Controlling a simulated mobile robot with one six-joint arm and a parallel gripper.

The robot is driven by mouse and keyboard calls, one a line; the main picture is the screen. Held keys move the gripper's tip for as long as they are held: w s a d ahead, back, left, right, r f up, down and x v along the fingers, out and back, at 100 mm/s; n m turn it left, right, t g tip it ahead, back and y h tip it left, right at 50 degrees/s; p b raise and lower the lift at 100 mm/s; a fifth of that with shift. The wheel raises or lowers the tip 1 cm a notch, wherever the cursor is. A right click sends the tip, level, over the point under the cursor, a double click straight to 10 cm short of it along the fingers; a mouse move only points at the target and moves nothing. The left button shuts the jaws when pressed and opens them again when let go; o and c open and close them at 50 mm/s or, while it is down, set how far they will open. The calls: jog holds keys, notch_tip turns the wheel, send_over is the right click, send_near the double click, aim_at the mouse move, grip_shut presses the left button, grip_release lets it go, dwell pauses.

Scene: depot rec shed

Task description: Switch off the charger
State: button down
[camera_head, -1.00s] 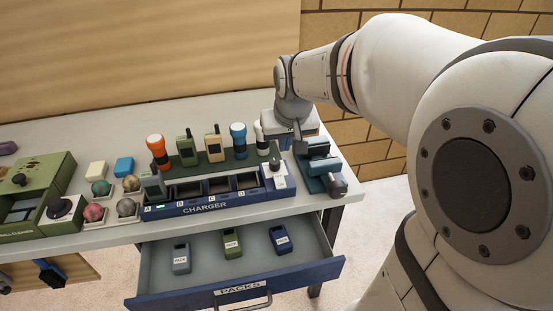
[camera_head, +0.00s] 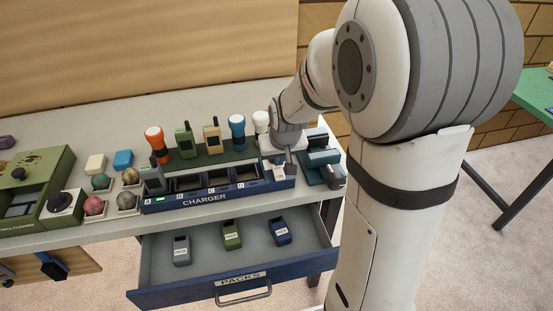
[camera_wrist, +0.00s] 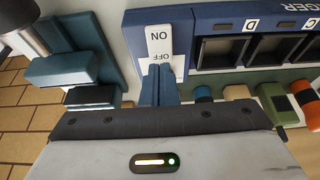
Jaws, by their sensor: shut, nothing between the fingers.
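The blue charger (camera_head: 205,198) stands at the front of the table, with slots marked A to D. A small green light shows by A. The white switch (camera_head: 279,172) is at the charger's right end. In the wrist view the switch (camera_wrist: 159,42) shows ON and OFF labels. My gripper (camera_head: 290,168) is shut and empty above the switch. In the wrist view its fingertips (camera_wrist: 157,72) are by the OFF end and hide part of it. I cannot tell whether they touch.
A blue-grey clamp-like tool (camera_head: 324,166) stands close to the right of the charger. Torches and radios stand on a green rack (camera_head: 215,157) behind. An open drawer (camera_head: 205,268) with three packs juts out below. A green ball cleaner (camera_head: 35,185) is at left.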

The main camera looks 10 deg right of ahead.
aim_at(279, 173)
jog(key=shift+s+x, duration=0.2)
jog(key=shift+x, duration=0.85)
jog(key=shift+d, duration=0.1)
